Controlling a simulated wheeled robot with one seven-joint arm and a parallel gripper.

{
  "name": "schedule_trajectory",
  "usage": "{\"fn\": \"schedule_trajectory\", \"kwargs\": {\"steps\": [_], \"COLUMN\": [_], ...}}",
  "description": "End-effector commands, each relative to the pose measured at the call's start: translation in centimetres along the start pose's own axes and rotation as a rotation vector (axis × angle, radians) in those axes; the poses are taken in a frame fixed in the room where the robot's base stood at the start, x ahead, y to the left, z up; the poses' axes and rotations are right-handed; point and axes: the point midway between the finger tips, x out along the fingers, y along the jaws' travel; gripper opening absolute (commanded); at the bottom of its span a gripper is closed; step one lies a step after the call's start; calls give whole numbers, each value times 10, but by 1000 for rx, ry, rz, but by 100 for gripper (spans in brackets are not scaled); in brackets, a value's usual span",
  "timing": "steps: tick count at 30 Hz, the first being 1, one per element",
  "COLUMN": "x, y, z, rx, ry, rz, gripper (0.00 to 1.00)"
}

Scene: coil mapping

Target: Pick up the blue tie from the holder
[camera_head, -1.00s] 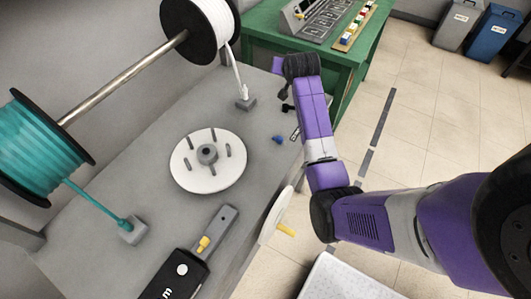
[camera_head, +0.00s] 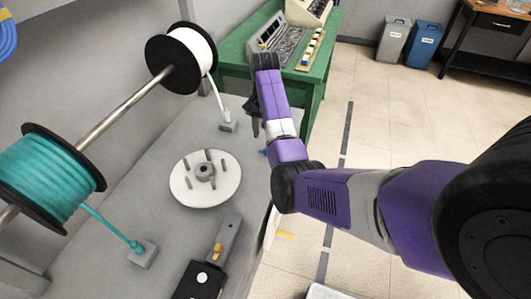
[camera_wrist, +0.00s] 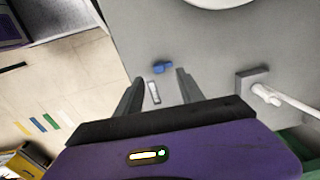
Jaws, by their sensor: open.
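A small blue piece, which I take to be the blue tie, shows in the wrist view (camera_wrist: 163,67) just beyond my fingertips. In the head view the blue piece (camera_head: 264,151) is mostly hidden beside my arm, near the right edge of the grey table (camera_head: 150,190). My gripper (camera_wrist: 160,78) is open and empty over the table, with one finger on each side of a small pale slotted part (camera_wrist: 153,92). I cannot make out whether that part is the holder. In the head view my gripper (camera_head: 255,128) is dark and partly hidden by my wrist.
A round white disc with pegs (camera_head: 205,180) lies on the table. A white cable spool (camera_head: 185,55) and a teal cable spool (camera_head: 50,178) hang on a metal rod. Their cable ends reach grey blocks (camera_head: 228,126) and (camera_head: 143,255). A green workbench (camera_head: 310,85) stands behind.

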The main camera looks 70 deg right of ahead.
Motion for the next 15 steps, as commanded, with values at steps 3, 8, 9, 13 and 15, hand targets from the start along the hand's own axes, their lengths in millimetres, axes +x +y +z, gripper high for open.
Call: {"fn": "schedule_trajectory", "kwargs": {"steps": [3, 8, 9, 13, 15], "x": [13, 29, 35, 55, 62], "y": [1, 3, 3, 4, 4], "z": [0, -1, -2, -3, -3], "rx": [-1, -1, -1, -2, -2], "ry": [-2, -2, -3, -2, -1], "rz": [2, 2, 2, 1, 0], "gripper": [45, 45, 45, 45, 45]}}
